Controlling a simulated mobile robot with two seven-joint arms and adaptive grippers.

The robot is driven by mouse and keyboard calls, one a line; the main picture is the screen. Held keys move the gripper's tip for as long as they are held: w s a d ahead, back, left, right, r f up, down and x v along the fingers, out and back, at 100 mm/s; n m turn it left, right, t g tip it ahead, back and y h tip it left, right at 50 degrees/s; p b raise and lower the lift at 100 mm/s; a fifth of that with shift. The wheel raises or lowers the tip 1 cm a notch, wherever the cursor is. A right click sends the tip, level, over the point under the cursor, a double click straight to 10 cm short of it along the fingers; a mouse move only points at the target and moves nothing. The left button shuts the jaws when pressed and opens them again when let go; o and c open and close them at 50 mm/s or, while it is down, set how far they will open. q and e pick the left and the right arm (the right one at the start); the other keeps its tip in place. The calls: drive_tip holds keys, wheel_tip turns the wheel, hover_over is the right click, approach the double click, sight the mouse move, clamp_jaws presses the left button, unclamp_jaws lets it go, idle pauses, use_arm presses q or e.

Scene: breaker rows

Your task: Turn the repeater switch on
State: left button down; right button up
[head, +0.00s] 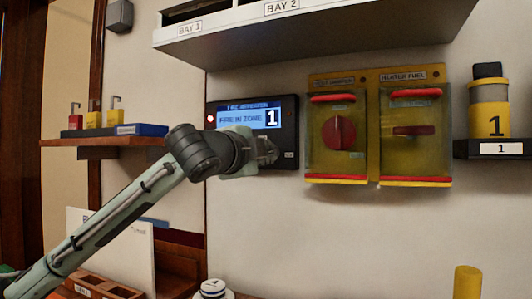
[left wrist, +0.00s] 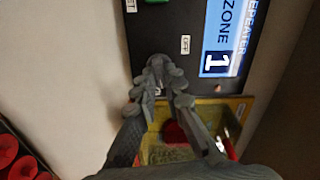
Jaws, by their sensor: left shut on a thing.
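The repeater panel (head: 290,115) is a black box on the wall with a lit blue screen (head: 247,114) reading a fire in zone 1. It also shows in the left wrist view (left wrist: 160,35), with a small OFF label (left wrist: 186,44) beside my fingertips. My left gripper (head: 268,152) is at the panel's lower part. In the left wrist view its fingers (left wrist: 163,72) are closed together against the panel face, on the repeater switch. The fingers hide the switch, so its position cannot be told. My right gripper is not in view.
Two yellow-framed covers with a red knob (head: 338,132) and a red handle (head: 414,130) are close right of the panel. A grey shelf (head: 300,38) overhangs above. A wooden shelf (head: 60,142) holds padlocks at left. A yellow-black canister (head: 489,108) stands at right.

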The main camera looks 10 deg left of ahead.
use_arm(q)
drive_tip(key=shift+f+m, duration=0.1)
drive_tip(key=shift+m, duration=0.9)
drive_tip(key=c, duration=1.6)
unclamp_jaws()
drive_tip(key=s+a, duration=0.2)
drive_tip(key=s, duration=0.9)
drive_tip(key=shift+s+a, duration=0.15)
drive_tip(key=shift+s, duration=0.25)
